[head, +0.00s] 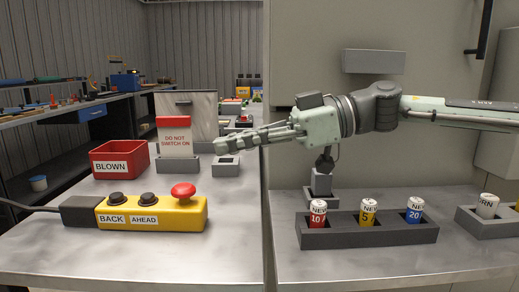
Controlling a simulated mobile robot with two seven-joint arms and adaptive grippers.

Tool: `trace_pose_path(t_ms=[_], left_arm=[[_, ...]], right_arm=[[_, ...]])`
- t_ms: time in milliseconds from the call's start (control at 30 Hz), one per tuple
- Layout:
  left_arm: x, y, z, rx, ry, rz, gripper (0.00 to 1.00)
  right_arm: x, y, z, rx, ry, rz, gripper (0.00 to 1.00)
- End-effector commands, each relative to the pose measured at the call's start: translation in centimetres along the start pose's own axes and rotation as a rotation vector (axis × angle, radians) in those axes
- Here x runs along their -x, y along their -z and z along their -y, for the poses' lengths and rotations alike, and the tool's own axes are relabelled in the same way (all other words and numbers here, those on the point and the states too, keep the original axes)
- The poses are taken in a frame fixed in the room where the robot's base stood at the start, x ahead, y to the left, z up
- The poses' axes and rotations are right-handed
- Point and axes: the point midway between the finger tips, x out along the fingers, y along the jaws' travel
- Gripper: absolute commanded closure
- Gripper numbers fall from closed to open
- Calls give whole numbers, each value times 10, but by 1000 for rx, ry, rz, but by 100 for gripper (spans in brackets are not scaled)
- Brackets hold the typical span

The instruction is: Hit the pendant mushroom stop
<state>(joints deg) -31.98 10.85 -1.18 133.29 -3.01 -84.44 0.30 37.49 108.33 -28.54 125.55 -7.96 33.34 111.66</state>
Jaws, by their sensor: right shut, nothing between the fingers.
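The yellow pendant (152,215) lies on the grey bench top at the left, with its cable running off the left edge. Its red mushroom stop (183,190) stands on the right end of the top face, beside two black buttons labelled BACK and AHEAD. My right gripper (222,146) reaches in from the right with its fingers shut and empty. In the picture its tips are above and to the right of the mushroom stop, apart from it. My left gripper is not in view.
A red BLOWN bin (119,160) and a DO NOT SWITCH ON sign (176,137) stand behind the pendant. A small grey block (226,167) sits below my fingers. A grey rack (368,233) of labelled cylinders is at the right. The bench front is clear.

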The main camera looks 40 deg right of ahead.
Motion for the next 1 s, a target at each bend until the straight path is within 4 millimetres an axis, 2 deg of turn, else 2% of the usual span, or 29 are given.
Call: trace_pose_path(t_ms=[133, 300, 1000], left_arm=[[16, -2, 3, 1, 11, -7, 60], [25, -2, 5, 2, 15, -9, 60], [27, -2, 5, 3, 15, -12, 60]], right_arm=[[25, 0, -2, 4, -8, 0, 100], [39, 0, 0, 1, -2, 0, 100], [41, 0, 0, 0, -1, 0, 100]])
